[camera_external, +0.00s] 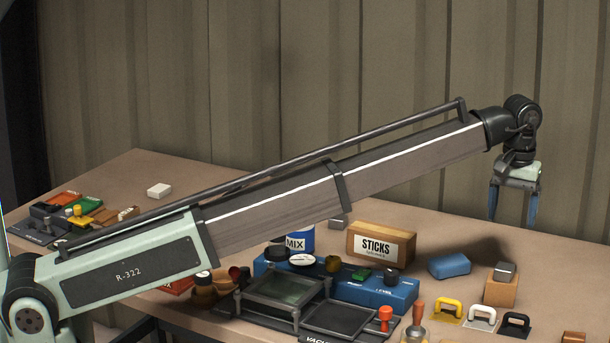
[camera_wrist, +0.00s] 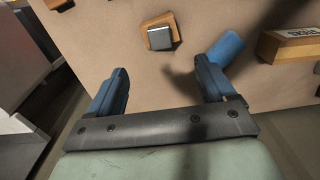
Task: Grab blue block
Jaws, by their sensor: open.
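The blue block (camera_external: 449,265) lies on the table, to the right of the wooden STICKS box. In the wrist view the blue block (camera_wrist: 227,48) shows just beyond the right fingertip, which partly hides it. My gripper (camera_external: 513,222) is open and empty, raised well above the table, up and to the right of the block in the external view. In the wrist view the two blue fingers of my gripper (camera_wrist: 163,75) are spread apart with bare table between them.
The STICKS box (camera_external: 380,245) stands close left of the block. A wooden block with a grey cube (camera_external: 503,271) on top stands to its right. A blue LEVEL case (camera_external: 388,293) and several coloured handles lie in front. The table behind the block is clear.

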